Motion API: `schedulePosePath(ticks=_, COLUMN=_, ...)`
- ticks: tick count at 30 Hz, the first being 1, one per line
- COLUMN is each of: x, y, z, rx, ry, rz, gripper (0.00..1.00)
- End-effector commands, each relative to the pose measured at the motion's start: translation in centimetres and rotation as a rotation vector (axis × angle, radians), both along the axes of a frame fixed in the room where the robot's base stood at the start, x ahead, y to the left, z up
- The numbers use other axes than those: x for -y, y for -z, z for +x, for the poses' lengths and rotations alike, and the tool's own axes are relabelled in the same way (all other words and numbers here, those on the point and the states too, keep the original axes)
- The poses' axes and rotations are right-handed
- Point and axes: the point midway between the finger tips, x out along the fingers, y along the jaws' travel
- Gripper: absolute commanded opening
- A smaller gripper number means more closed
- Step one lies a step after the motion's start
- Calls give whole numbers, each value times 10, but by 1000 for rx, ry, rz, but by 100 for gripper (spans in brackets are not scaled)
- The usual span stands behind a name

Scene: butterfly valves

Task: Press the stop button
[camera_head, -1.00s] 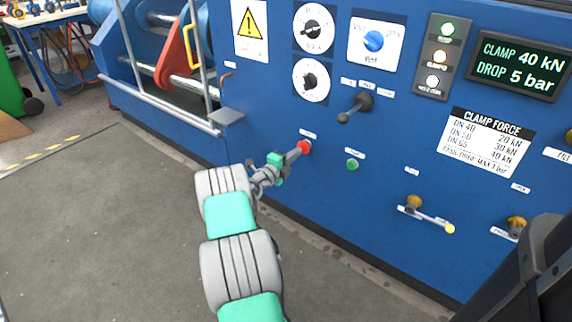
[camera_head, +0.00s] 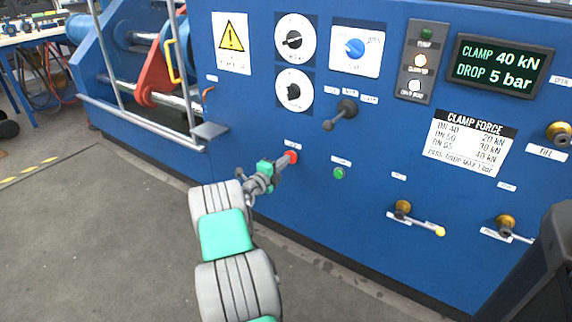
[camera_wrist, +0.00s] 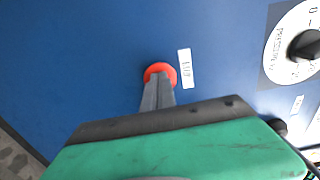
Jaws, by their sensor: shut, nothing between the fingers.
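The red stop button (camera_head: 292,156) sits on the blue panel, below a small white label. In the wrist view the red button (camera_wrist: 160,68) shows around the far end of my gripper fingers, with a white label (camera_wrist: 185,68) beside it. My gripper (camera_head: 284,162) is shut and empty. Its fingertips (camera_wrist: 158,82) are at the button's face and look to be touching it; they hide the button's middle. How far the button is pushed in cannot be told.
A green button (camera_head: 339,173) is right of the red one. A dark lever (camera_head: 341,115) sticks out above, and yellow-tipped valve handles (camera_head: 420,219) stick out lower right. The indicator column (camera_head: 416,60) has its top green lamp dark and its middle lamp lit.

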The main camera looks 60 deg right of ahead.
Motion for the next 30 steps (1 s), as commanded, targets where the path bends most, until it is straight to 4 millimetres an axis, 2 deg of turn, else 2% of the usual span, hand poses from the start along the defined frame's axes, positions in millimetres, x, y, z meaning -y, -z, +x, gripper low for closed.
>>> schedulePosePath(ticks=1, x=6, y=-6, z=-3, rx=15, ry=5, rz=-8, gripper=0)
schedulePosePath(ticks=4, x=5, y=-7, z=-4, rx=16, ry=6, rz=-9, gripper=0)
schedulePosePath(ticks=8, x=-7, y=-6, z=-6, rx=15, ry=9, rz=-9, gripper=0)
schedulePosePath(ticks=21, x=-113, y=-7, z=6, rx=2, ry=1, rz=-5, gripper=0)
schedulePosePath(ticks=25, x=-131, y=-5, z=7, rx=2, ry=3, rz=-4, gripper=0)
schedulePosePath(ticks=30, x=-138, y=-3, z=6, rx=2, ry=8, rz=-5, gripper=0)
